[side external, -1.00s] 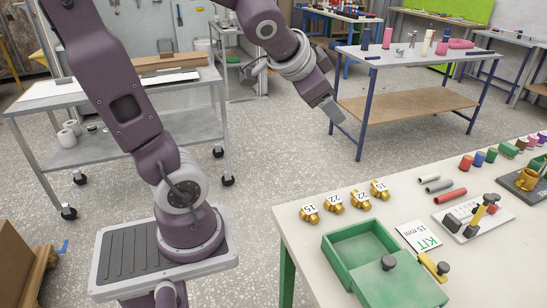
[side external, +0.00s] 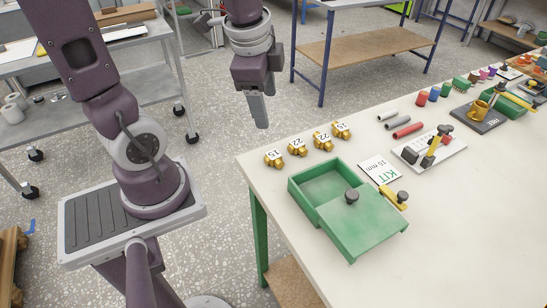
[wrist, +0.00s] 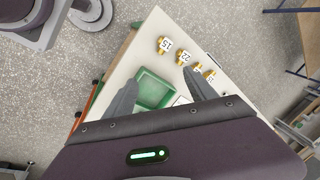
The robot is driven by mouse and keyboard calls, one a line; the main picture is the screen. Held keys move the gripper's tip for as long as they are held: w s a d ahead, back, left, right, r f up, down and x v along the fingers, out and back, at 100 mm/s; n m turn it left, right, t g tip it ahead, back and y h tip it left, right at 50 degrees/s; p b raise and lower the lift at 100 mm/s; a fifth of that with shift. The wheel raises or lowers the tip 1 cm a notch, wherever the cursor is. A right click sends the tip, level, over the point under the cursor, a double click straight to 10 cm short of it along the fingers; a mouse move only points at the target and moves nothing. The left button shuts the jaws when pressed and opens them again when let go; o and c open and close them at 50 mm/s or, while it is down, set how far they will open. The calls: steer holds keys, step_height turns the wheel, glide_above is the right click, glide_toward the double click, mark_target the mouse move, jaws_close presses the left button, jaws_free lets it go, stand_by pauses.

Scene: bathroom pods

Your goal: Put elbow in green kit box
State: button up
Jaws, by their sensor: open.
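Several brass elbows stand in a row along the table's near-left edge, labelled 15 (side external: 273,158), 22 (side external: 297,147), 22 (side external: 322,141) and 15 (side external: 341,130). They also show in the wrist view, where a 15 elbow (wrist: 164,45) is clearest. The green kit box (side external: 304,197) is in front of them. Its green lid (side external: 362,228), with a black knob, covers the right part, and the visible left compartment is empty. My gripper (side external: 259,118) points down above and behind the elbows, apart from them. Its fingers are open and empty in the wrist view (wrist: 162,88).
A "15 mm KIT" card (side external: 380,170) lies beside the box, with a yellow, black-knobbed tool (side external: 393,196) near it. White, grey and red tubes (side external: 408,131) and a white tray (side external: 428,150) lie farther right. The table's front right is clear.

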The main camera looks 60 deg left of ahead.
mark_target(273, 154)
steer(key=w+a+f+m+g, duration=0.1)
steer(key=a+f+m, duration=0.1)
steer(key=f+m, duration=0.1)
steer(key=w+a+f+m+h, duration=0.1)
steer(key=w+a+f+m, duration=0.1)
steer(key=f, duration=0.4)
steer(key=w+a+f+m+g, duration=0.1)
steer(key=w+a+f+m, duration=0.1)
steer(key=f+m, duration=0.2)
steer(key=shift+f+g+h, duration=0.2)
steer(key=shift+g+h, duration=0.1)
steer(key=shift+m, duration=0.3)
step_height(273, 154, down, 8)
steer(key=shift+a+r, duration=0.1)
jaws_close()
